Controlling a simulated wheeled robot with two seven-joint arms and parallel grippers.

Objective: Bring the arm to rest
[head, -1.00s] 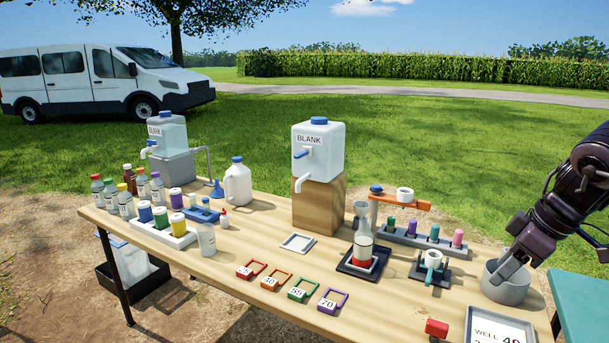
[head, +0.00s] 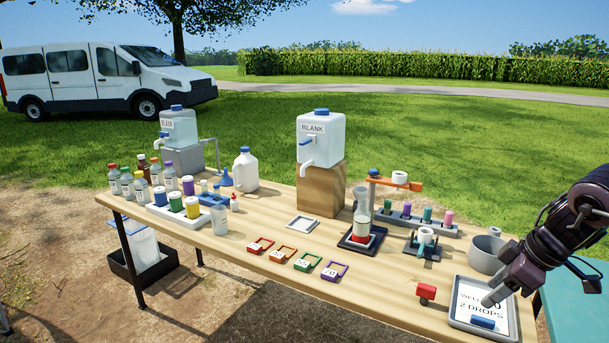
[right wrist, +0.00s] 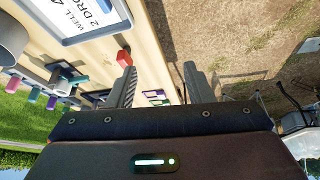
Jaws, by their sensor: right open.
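The card tray also shows at the top left of that view (right wrist: 80,38). A small blue block (head: 483,322) shows at the tray's front, below the gripper. My left gripper is not in view.
A grey round pot (head: 486,254) stands just behind the tray and a red block (head: 427,291) lies to its left. Further left are a red-liquid bottle (head: 361,230) and several coloured frames (head: 334,271). A teal surface (head: 575,300) adjoins at the right.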

